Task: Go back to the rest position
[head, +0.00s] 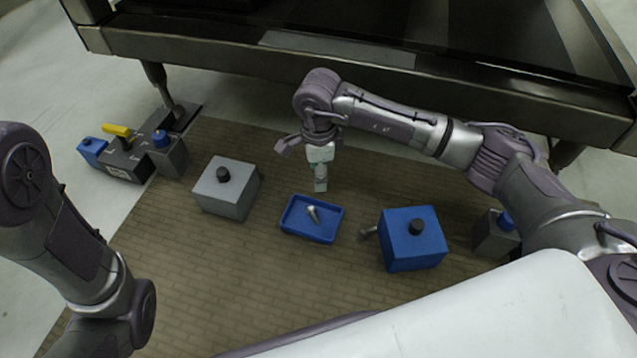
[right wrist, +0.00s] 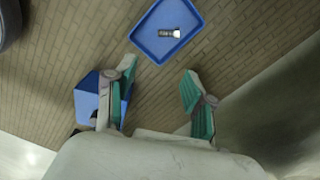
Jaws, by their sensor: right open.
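My right gripper (head: 320,183) hangs behind the blue tray in the head view, with its fingers pointing down. In the right wrist view its two green-lined fingers (right wrist: 158,95) are spread apart with nothing between them. My left arm comes in at the left edge of the head view, but its gripper is out of view. The blue tray (head: 296,232) lies on the brick-patterned floor and holds a metal bolt-like part (head: 313,214). The tray (right wrist: 145,47) and the metal part (right wrist: 170,33) also show ahead of the fingers in the right wrist view.
A grey box (head: 236,196) with a black knob stands left of the tray. A blue box (head: 413,250) with a black knob stands right, a metal piece (head: 369,232) at its side. A dark fixture with a yellow handle (head: 117,131) is at far left. A dark table edge (head: 260,58) spans the back.

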